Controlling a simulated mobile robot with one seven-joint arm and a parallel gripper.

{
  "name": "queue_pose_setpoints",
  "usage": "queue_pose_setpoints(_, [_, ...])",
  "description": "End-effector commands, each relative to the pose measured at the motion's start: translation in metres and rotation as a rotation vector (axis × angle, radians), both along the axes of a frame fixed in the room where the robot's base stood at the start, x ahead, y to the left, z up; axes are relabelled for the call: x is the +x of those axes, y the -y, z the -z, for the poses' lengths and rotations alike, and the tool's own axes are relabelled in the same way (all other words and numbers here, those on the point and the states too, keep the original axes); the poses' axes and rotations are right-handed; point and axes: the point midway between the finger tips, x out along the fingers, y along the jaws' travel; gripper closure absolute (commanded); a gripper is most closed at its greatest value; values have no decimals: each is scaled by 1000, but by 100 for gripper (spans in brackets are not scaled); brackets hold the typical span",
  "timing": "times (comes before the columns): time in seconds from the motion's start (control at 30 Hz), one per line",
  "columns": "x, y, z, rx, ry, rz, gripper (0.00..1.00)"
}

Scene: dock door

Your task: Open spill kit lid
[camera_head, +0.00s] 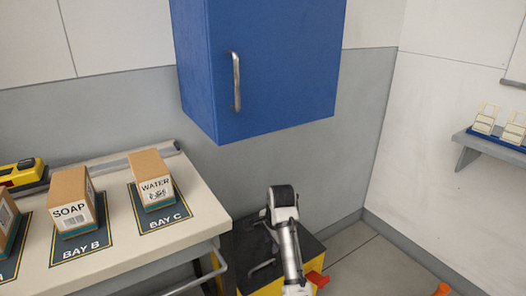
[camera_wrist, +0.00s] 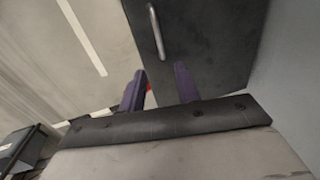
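The spill kit is a low yellow box with a dark lid (camera_head: 246,243) on the floor, at the bottom of the head view. The lid looks shut, and a grey bar handle (camera_head: 262,266) lies on it. My arm covers the lid's middle and right part. In the wrist view the dark lid (camera_wrist: 212,40) fills the upper middle, with its handle (camera_wrist: 157,32) beyond the fingertips. My gripper (camera_wrist: 160,80) has two purple fingers apart, with nothing between them that I can see held. A small red part shows beside the left finger.
A blue wall cabinet (camera_head: 262,70) hangs above the kit. A bench (camera_head: 120,255) on the left bears the SOAP (camera_head: 72,203) and WATER (camera_head: 151,181) boxes, with a metal rail at its front. A wall shelf (camera_head: 468,153) is at right. Floor right of the kit is mostly clear.

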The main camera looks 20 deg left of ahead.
Motion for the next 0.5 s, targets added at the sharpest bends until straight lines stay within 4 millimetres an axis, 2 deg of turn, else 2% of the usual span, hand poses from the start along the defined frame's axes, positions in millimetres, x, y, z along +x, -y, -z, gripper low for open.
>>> queue_pose_setpoints(0.03, [-1, 2, -16, 0, 3, 0, 67])
queue_pose_setpoints(0.1, [-2, 5, -31, 0, 3, 3, 67])
queue_pose_setpoints(0.17, [-2, 3, -36, 13, 33, -18, 67])
queue_pose_setpoints(0.3, [13, -7, -56, 69, 240, -127, 67])
queue_pose_setpoints(0.5, [26, -12, -93, 93, 502, -244, 67])
